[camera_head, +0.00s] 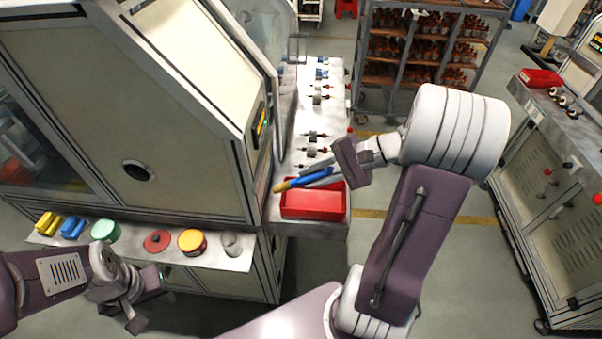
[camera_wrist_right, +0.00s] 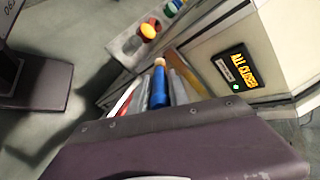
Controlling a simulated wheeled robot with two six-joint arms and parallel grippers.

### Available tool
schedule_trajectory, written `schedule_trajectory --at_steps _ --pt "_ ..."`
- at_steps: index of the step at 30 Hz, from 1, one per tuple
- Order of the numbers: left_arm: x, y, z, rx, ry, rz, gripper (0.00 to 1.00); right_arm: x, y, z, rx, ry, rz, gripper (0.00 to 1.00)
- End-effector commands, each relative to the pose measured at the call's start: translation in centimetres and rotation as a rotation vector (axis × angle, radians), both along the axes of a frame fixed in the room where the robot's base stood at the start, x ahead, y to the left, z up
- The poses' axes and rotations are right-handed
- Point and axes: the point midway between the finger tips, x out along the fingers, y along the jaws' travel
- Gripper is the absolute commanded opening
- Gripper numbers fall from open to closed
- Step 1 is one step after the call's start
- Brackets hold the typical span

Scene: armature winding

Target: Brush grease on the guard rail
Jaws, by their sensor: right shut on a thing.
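My right gripper (camera_head: 328,176) is shut on a brush with a blue handle (camera_head: 313,177) and a yellowish end (camera_head: 284,186). It holds the brush above the red tray, beside the machine's side. In the right wrist view, the blue handle (camera_wrist_right: 158,88) stands between the grey fingers (camera_wrist_right: 160,92). My left gripper (camera_head: 142,300) is open and empty, low in front of the shelf. I cannot tell which part is the guard rail.
The red tray (camera_head: 313,203) sits at the near end of a metal bench (camera_head: 305,95) holding several armatures. The cream machine (camera_head: 130,100) stands left of it. A rack of parts (camera_head: 425,45) stands behind. The floor right of the bench is clear.

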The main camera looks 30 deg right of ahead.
Motion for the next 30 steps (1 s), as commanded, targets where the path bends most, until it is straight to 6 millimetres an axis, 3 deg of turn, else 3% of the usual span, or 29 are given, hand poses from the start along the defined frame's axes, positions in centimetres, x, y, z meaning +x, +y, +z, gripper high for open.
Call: schedule_trajectory --at_steps 6,17,25,30 --pt "0.0 0.0 0.4 0.0 0.0 0.0 0.36 -1.1 -1.8 0.0 0.0 0.001 -0.001 0.0" --pt "0.0 0.0 0.4 0.0 0.0 0.0 0.36 -1.3 -2.1 0.0 0.0 0.0 0.0 0.0" --pt "0.0 0.0 1.0 0.0 0.0 0.0 0.36 -2.6 -4.2 0.2 0.0 0.0 -0.002 0.0" --pt "0.0 0.0 1.0 0.0 0.0 0.0 0.36 -2.8 -4.6 0.0 0.0 -0.001 0.001 0.0"
